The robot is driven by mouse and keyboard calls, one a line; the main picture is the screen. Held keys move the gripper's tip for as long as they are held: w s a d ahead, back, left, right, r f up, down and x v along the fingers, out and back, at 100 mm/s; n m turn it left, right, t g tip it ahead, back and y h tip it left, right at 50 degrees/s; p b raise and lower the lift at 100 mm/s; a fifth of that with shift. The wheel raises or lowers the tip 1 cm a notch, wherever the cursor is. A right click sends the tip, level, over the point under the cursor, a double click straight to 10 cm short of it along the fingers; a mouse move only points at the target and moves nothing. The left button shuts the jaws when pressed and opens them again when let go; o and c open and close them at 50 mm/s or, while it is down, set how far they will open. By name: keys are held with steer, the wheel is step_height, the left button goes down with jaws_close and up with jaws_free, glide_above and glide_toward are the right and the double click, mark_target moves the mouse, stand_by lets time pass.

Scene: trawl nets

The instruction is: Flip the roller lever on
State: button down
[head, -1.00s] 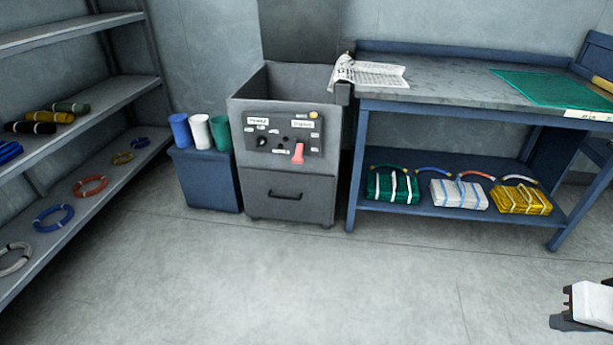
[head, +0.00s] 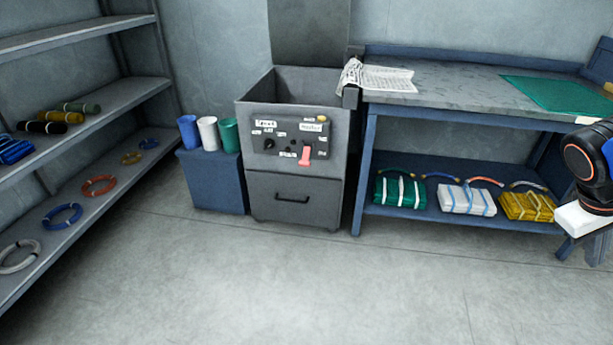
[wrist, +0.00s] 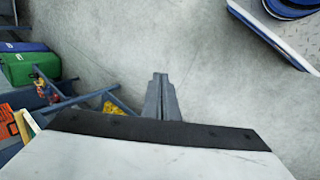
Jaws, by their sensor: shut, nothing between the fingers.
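The grey machine (head: 292,187) stands against the back wall in the head view, with an open top bin and a dark control panel (head: 268,154) on its front. A red-pink lever (head: 304,157) hangs down at the right of the panel, with a small dark knob to its left. The panel labels are too small to read. My gripper (wrist: 161,78) shows in the wrist view, its two fingers together and empty, above bare floor. In the head view only part of my arm shows at the right edge, well apart from the machine.
A blue workbench (head: 455,93) stands right of the machine, with papers (head: 385,78) and a green mat (head: 555,93) on top. A shelf rack (head: 105,187) fills the left side. The floor (head: 270,280) in front is clear.

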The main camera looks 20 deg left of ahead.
steer(key=w+a+n+t+h, duration=0.1)
steer(key=w+a+n+h, duration=0.25)
steer(key=w, duration=0.95)
steer(key=w+a+n+t+h, duration=0.2)
steer(key=w+a+n+h, duration=0.15)
steer(key=w, duration=0.95)
steer(key=w+a+f+n+t+h, duration=0.1)
steer(key=w+a+f+n+t, duration=0.25)
steer(key=w+a, duration=0.65)
steer(key=w+a+f+n+t+h, duration=0.3)
steer(key=w+a, duration=0.4)
steer(key=a, duration=0.6)
steer(key=w+a+f+n+t+y, duration=0.1)
steer(key=a+f+n+t+y, duration=0.55)
steer(key=a, duration=0.65)
steer(key=a+f+n+t+y, duration=0.1)
steer(key=a+f+n+t, duration=0.3)
steer(key=a+f, duration=0.75)
steer(key=s+a+f+n+t+y, duration=0.2)
steer(key=s+a+f+n+y, duration=0.2)
steer(key=a+f+y, duration=0.3)
steer(key=s+a+f+n+t+y, duration=0.2)
steer(key=s+a+f+n+y, duration=0.3)
steer(key=a, duration=0.9)
step_height(320, 180, down, 4)
steer(key=s+y, duration=0.2)
steer(key=y, duration=0.1)
steer(key=shift+s+a, duration=0.3)
